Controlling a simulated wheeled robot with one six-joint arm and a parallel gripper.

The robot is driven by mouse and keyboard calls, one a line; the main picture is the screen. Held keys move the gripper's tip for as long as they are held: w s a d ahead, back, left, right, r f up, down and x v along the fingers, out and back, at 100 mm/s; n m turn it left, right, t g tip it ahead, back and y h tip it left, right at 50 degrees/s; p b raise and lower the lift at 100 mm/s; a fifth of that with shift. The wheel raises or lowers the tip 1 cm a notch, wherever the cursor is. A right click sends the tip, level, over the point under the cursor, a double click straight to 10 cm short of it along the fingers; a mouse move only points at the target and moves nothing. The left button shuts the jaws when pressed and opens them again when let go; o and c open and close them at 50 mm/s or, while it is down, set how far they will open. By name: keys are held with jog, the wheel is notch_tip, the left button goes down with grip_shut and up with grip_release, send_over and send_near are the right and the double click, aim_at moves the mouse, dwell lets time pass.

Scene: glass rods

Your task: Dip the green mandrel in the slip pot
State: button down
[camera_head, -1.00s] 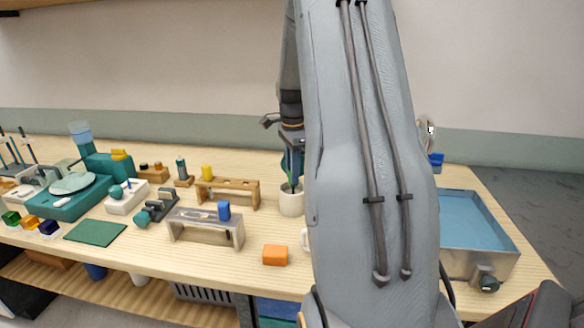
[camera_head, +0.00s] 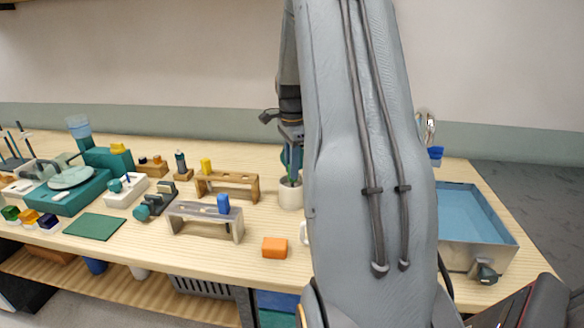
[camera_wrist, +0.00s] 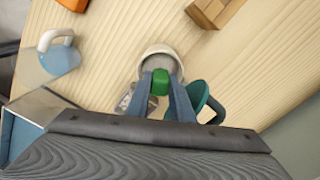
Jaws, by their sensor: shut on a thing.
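My gripper (camera_wrist: 161,84) is shut on the green mandrel (camera_wrist: 160,82), whose green top shows between the two fingers in the wrist view. The slip pot (camera_head: 290,198) is a pale cup on the bench. It also shows in the wrist view (camera_wrist: 159,52), with a pale rim and a greyish inside. In the head view my gripper (camera_head: 290,166) points down right over the pot, partly behind my arm. The lower end of the mandrel is hidden, so I cannot tell how deep it reaches into the slip.
A teal cup (camera_wrist: 202,100) stands close beside the pot. A wooden rack (camera_head: 228,181), a grey rack (camera_head: 205,218) and an orange block (camera_head: 275,247) are nearby. A blue-filled basin (camera_head: 470,215) stands at right. Bare bench lies in front of the pot.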

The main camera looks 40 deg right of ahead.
notch_tip(320, 180, up, 11)
jog(key=p, duration=0.7)
dwell(0.6)
